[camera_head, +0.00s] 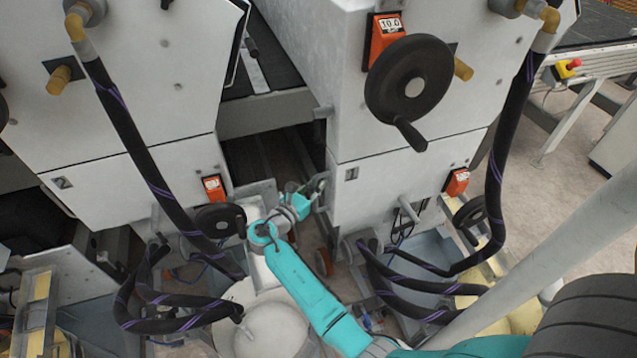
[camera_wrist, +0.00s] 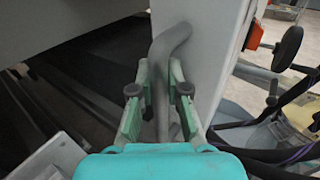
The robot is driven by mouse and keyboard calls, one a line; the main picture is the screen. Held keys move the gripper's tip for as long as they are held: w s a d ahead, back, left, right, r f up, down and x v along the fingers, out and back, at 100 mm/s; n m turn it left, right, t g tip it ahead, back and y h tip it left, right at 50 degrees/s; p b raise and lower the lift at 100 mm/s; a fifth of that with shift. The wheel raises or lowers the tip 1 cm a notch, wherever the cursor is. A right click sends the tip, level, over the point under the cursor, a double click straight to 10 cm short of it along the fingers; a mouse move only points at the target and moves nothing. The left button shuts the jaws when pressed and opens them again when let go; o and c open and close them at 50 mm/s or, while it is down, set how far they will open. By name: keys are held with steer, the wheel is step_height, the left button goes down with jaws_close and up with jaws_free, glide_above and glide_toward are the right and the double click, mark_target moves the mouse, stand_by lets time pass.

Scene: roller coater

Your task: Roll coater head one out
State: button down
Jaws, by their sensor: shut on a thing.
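Two pale grey coater heads stand side by side, a left one (camera_head: 160,85) and a right one (camera_head: 345,100). The handle stands beside a pale panel of the head (camera_wrist: 213,45). In the head view the handle is mostly hidden by my gripper.
A large black handwheel (camera_head: 412,85) with a red counter (camera_head: 386,32) is on the right head. A smaller handwheel (camera_head: 220,220) is at the lower left. Dark hoses (camera_head: 125,120) hang on both sides. A round white container (camera_head: 272,330) stands below my arm.

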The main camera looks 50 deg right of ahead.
steer(key=shift+w+a+r, duration=0.3)
steer(key=shift+a+r, duration=0.05)
steer(key=c, duration=1.1)
jaws_free()
steer(key=shift+a, duration=0.2)
steer(key=shift+c, duration=0.2)
steer(key=shift+s+f, duration=0.1)
steer(key=shift+s, duration=0.05)
steer(key=shift+d, duration=0.1)
steer(key=s+a, duration=0.1)
steer(key=a, duration=1.1)
steer(key=shift+s, duration=0.1)
